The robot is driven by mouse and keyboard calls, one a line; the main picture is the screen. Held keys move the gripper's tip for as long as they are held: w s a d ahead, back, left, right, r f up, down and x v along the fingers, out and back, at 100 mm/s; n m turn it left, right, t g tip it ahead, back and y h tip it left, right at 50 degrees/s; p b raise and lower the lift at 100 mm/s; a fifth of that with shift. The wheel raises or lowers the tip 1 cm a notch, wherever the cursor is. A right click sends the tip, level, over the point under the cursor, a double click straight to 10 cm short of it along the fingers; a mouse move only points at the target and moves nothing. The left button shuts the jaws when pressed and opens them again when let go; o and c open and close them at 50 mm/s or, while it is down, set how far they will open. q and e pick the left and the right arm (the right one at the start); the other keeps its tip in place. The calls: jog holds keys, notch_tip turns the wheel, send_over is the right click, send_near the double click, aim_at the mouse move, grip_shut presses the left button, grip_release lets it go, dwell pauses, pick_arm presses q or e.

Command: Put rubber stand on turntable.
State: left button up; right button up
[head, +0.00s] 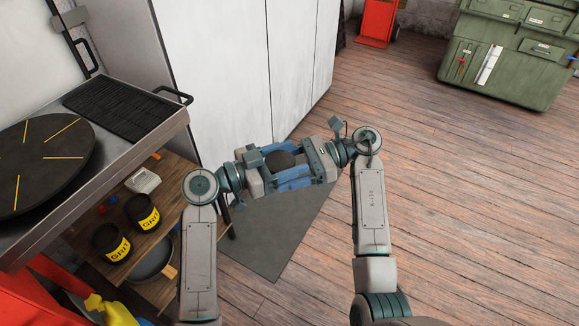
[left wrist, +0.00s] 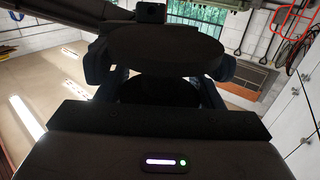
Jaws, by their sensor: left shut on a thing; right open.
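The rubber stand (head: 281,160) is a small dark round piece in the head view, held between blue fingers in mid-air. My left gripper (head: 279,159) is shut on it. In the left wrist view the stand (left wrist: 158,52) shows as a dark, backlit disc between the fingers. My right gripper (head: 298,167) faces the left one at close range, open, with its fingers near the stand. The fingers overlap in the picture, so I cannot tell whether the right ones touch it. The turntable (head: 66,144) is a black disc with yellow lines at the far left; its top is bare.
The turntable sits on a metal-topped cart (head: 172,122) beside a black ribbed mat (head: 122,106). Its wooden shelf below holds yellow-labelled black tubs (head: 143,213) and a pan (head: 154,262). White cabinets (head: 240,70) stand behind. A green chest (head: 508,55) is far right; the floor on the right is free.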

jog(key=shift+c, duration=0.4)
jog(key=c, duration=1.2)
pick_arm(q)
jog(key=o, duration=1.2)
pick_arm(e)
grip_shut()
